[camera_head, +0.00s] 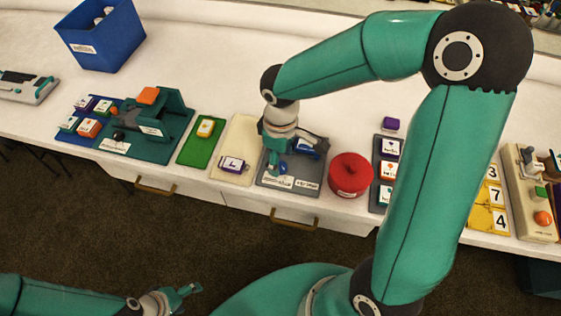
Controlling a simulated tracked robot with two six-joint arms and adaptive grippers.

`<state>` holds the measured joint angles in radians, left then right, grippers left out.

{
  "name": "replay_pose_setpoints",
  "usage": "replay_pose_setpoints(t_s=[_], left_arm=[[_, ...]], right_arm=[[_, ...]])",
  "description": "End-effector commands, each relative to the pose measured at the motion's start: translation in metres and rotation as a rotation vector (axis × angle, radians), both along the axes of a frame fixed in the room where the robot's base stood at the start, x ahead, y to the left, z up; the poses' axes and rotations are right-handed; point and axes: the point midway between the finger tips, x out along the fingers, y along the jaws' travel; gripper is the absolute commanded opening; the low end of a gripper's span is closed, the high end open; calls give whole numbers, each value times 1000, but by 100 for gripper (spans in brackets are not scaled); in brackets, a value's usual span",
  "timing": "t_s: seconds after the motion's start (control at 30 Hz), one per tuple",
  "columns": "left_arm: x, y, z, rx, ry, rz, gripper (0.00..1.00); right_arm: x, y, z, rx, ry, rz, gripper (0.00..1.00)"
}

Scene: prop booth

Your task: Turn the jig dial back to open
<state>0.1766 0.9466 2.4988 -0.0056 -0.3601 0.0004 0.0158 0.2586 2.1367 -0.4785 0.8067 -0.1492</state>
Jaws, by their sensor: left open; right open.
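A grey jig plate (292,190) with white labels lies near the table's front edge, in the middle of the view. A small round blue knob (283,168) shows on it, and a blue part with a white label (306,147) sits behind. I cannot tell which way the dial is turned. My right gripper (277,163) is open and points down over the plate, close beside the blue knob; contact is unclear. My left gripper (184,297) is open and empty, low in front of the table over the floor.
A red round container (350,173) stands just right of the jig plate. A cream tray (241,135) with a purple labelled block (233,165) lies left. Farther left are a green tray (191,152), a teal fixture (166,146) and a blue bin (120,50). My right arm hides part of the table.

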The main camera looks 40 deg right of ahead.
Motion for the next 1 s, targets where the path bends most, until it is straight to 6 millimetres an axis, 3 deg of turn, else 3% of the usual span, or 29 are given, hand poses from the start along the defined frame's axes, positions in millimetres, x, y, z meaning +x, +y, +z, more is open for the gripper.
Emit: replay_pose_setpoints(t_s=[0.2, 0.53, 0.87, 1.0], left_arm=[[0, 0, -2, 0, 0, 0, 69], [0, 0, -2, 0, 0, 0, 69], [0, 0, -2, 0, 0, 0, 69], [0, 0, -3, 0, 0, 0, 69]], right_arm=[[0, 0, -21, 0, 0, 0, 58], [0, 1, -23, 0, -1, 1, 58], [1, 1, -23, 0, -1, 1, 3], [1, 1, -23, 0, -1, -1, 0]])
